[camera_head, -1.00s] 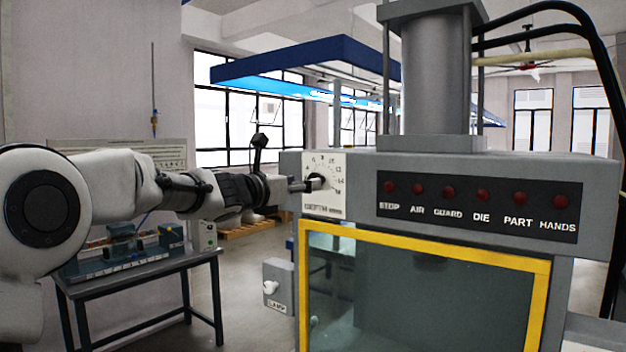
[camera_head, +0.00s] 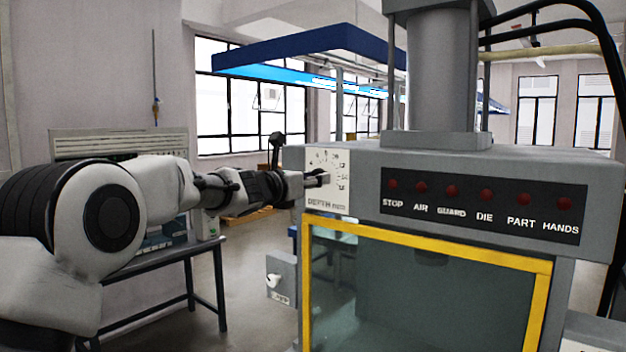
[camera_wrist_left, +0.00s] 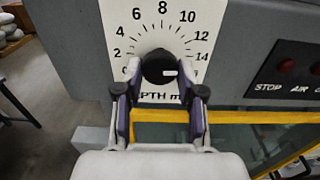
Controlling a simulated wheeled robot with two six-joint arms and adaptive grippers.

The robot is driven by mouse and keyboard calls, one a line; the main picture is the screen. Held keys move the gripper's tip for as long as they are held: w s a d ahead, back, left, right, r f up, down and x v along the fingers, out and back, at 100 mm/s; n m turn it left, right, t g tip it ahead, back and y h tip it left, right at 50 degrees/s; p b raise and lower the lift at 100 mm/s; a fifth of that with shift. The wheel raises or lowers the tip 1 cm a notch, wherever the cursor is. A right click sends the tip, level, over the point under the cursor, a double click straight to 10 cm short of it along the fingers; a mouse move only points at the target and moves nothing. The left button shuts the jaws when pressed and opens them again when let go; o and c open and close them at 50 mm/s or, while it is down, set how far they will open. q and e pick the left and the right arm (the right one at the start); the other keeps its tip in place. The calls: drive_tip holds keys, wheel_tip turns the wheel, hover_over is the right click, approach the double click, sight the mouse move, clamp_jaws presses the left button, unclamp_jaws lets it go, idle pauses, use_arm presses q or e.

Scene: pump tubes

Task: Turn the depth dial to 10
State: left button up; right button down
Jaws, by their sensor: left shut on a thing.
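The depth dial plate (camera_head: 328,199) is a white scale panel on the upper left front of the grey machine. In the left wrist view the plate (camera_wrist_left: 196,20) shows numbers from 2 up to 14 around a round black knob (camera_wrist_left: 156,62). A short white mark on the knob lies to the right of its centre, not toward the 10. My left gripper (camera_head: 318,180) reaches the dial from the left. In the left wrist view its two fingers (camera_wrist_left: 160,82) are shut on the knob, one on each side. My right gripper is not in view.
A dark panel with red lamps (camera_head: 484,205) runs right of the dial. A yellow-framed window (camera_head: 425,243) lies below. A grey lamp box (camera_head: 282,277) sticks out at the machine's lower left. A table (camera_head: 150,278) stands behind my left arm.

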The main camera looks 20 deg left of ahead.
use_arm(q)
drive_tip(key=n+p, duration=0.2)
drive_tip(key=n, duration=0.9)
drive_tip(key=shift+r+n, duration=0.1)
drive_tip(key=shift+n, duration=0.2)
drive_tip(key=shift+p, duration=0.3)
drive_tip(key=o, duration=1.1)
drive_tip(key=shift+o, duration=0.2)
drive_tip(key=v, duration=1.2)
